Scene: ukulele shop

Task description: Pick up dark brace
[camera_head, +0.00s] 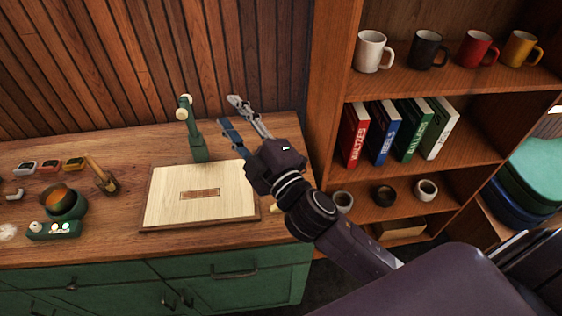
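My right gripper (230,112) reaches in from the lower right over the wooden counter. Its two fingers are spread apart with nothing seen between them, and they point toward the back wall. I cannot make out a thing that is clearly a dark brace. A pale wooden board (165,208) with a darker edge lies on the counter, left of and below the gripper. A small brown rectangle (200,194) shows in its middle; I cannot tell whether it is a loose piece or a mark. My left gripper is not in view.
A green clamp-like stand (195,145) rises behind the board, close to my gripper's fingers. A green pot (66,203), a green box (54,230) and a brush-like tool (102,175) stand at left. A wooden shelf (450,82) with mugs and books is at right.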

